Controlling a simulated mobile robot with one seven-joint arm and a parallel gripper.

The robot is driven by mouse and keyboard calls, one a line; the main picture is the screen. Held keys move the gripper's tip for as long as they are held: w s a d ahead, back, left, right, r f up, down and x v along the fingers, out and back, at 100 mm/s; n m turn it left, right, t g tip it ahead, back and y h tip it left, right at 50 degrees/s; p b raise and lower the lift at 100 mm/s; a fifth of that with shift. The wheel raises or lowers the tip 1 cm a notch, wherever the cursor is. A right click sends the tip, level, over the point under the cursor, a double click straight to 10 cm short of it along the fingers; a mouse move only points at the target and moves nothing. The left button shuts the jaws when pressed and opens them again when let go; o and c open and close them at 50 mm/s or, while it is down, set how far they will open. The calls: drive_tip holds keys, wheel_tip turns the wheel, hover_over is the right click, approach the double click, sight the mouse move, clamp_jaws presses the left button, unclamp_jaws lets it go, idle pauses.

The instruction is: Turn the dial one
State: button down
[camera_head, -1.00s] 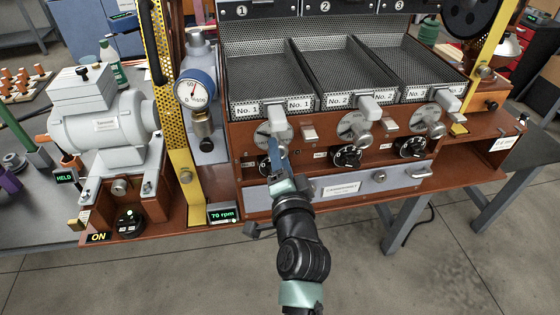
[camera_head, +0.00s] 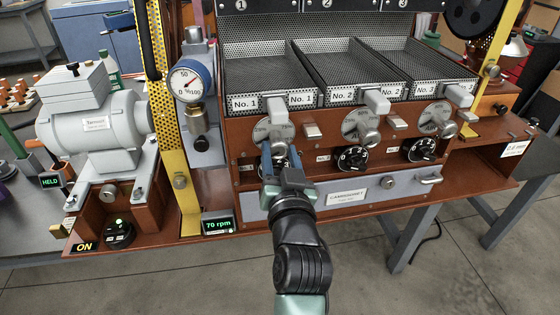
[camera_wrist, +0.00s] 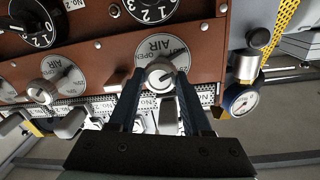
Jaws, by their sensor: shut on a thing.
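The leftmost round plate marked AIR (camera_head: 270,129), in column one, is on the red-brown front panel below tray No. 1; it also shows in the wrist view (camera_wrist: 172,48). Its silver knob (camera_wrist: 160,73) sits between my fingertips. My gripper (camera_head: 267,150) is shut on this knob, its blue fingers one on each side in the wrist view (camera_wrist: 160,80). In the head view my fingers hide the knob. The black numbered dial of column one (camera_wrist: 150,8) is just beyond the plate in the wrist view; my gripper mostly covers it in the head view.
Columns two and three have like silver-knobbed plates (camera_head: 362,126) and black dials (camera_head: 352,158). A silver lever (camera_head: 312,130) stands close to the right of my gripper. A yellow post (camera_head: 178,150) and a pressure gauge (camera_head: 190,82) stand to the left. The grey drawer (camera_head: 400,186) lies below.

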drive_tip(key=shift+f+n+b, duration=0.1)
drive_tip(key=shift+n+b, duration=0.2)
drive_tip(key=shift+n, duration=0.3)
drive_tip(key=shift+c, duration=1.8)
unclamp_jaws()
drive_tip(key=shift+s, duration=0.1)
drive_tip(key=s+d, duration=0.2)
drive_tip(key=s, duration=1)
drive_tip(key=shift+s+d, duration=0.25)
